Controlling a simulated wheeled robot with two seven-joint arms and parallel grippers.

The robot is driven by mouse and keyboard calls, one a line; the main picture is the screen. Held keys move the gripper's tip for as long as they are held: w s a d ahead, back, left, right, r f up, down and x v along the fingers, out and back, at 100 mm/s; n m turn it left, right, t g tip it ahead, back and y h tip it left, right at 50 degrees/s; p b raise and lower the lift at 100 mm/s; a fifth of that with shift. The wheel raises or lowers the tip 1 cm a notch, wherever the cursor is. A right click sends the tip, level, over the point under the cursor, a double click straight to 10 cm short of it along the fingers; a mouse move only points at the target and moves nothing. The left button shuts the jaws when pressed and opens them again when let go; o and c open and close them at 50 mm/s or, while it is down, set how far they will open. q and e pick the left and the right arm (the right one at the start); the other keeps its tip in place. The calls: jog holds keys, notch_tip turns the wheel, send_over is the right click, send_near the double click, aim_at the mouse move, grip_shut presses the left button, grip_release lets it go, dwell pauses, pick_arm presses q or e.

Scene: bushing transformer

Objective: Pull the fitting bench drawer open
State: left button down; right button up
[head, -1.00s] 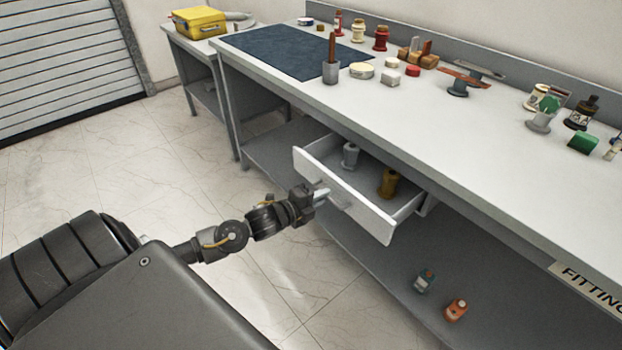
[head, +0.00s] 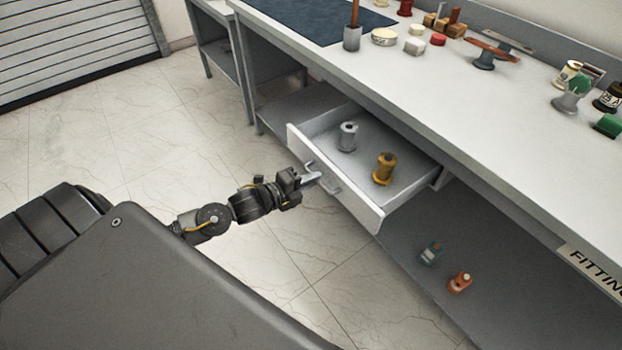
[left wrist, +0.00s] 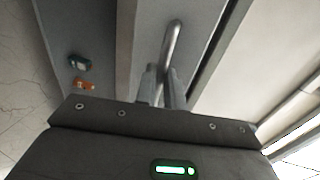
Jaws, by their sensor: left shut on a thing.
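The fitting bench drawer (head: 345,191) stands well out from under the bench top, its inside in view. A grey spool-like part (head: 347,137) and a yellow-brown one (head: 384,169) stand upright in it. My left gripper (head: 314,180) is at the drawer front, shut on the drawer handle (head: 328,178). In the left wrist view the handle (left wrist: 173,45) is a bent metal bar that runs between the two fingers (left wrist: 161,88). My right gripper is in none of the views.
The bench top (head: 450,105) carries a dark mat (head: 310,18), a grey cup (head: 352,38) and several small parts. The floor left of the bench is clear.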

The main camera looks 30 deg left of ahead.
pick_arm(q)
jog(key=c, duration=1.5)
grip_release()
jog(key=shift+s, duration=0.15)
jog(key=v, duration=1)
jog(key=shift+s+b, duration=0.25)
jog(key=shift+b, duration=0.05)
jog(key=shift+a, duration=0.1)
